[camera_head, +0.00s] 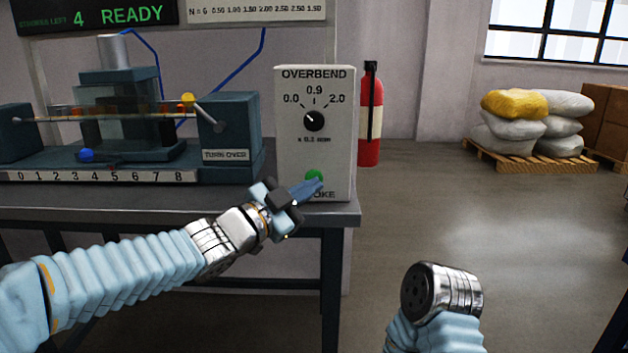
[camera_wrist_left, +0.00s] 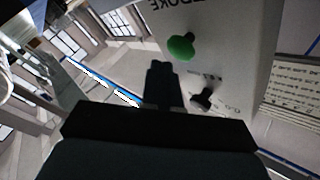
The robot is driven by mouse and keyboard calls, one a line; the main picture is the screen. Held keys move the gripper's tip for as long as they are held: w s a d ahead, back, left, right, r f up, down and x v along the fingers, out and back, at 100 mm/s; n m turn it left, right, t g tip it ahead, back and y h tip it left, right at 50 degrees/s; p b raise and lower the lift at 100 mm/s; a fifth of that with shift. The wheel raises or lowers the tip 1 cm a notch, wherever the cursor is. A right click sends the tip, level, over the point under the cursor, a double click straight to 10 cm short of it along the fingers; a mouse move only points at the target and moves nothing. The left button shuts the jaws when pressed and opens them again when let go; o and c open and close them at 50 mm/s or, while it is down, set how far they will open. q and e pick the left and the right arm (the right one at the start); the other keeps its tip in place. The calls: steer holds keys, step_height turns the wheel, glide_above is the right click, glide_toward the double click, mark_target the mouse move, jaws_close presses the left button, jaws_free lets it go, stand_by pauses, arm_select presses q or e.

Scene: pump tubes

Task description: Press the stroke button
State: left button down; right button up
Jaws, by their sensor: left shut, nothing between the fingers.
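The green stroke button (camera_head: 314,176) sits low on the front of the white OVERBEND control box (camera_head: 330,105). It also shows in the left wrist view (camera_wrist_left: 181,47), above the fingertips. My left gripper (camera_head: 318,186) is shut and empty, with its tips just in front of the button's lower part and over part of the STROKE label. In the left wrist view the shut fingers (camera_wrist_left: 160,70) point toward the box face, just beside the button. I cannot tell whether they touch it. My right arm ends in a metal wrist at the lower right; its gripper does not show.
The box's black dial (camera_head: 314,121) is above the button and points near 0.9. A bench (camera_head: 290,212) carries the box and a tube machine (camera_head: 118,120) with a TURN OVER panel. The display (camera_head: 105,15) reads 4 READY.

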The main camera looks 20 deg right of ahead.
stand_by(0.8)
arm_select(q)
steer(key=shift+w+d, duration=0.15)
steer(key=shift+w, duration=0.25)
steer(key=shift+w+d+p, duration=0.2)
steer(key=shift+w+p, duration=0.65)
stand_by(0.9)
steer(key=shift+s, duration=0.1)
steer(key=shift+s+a+b, duration=0.2)
steer(key=shift+s+b, duration=0.25)
steer(key=shift+s, duration=0.1)
steer(key=shift+s+a+b, duration=0.15)
steer(key=shift+s+b, duration=0.3)
steer(key=shift+s, duration=0.1)
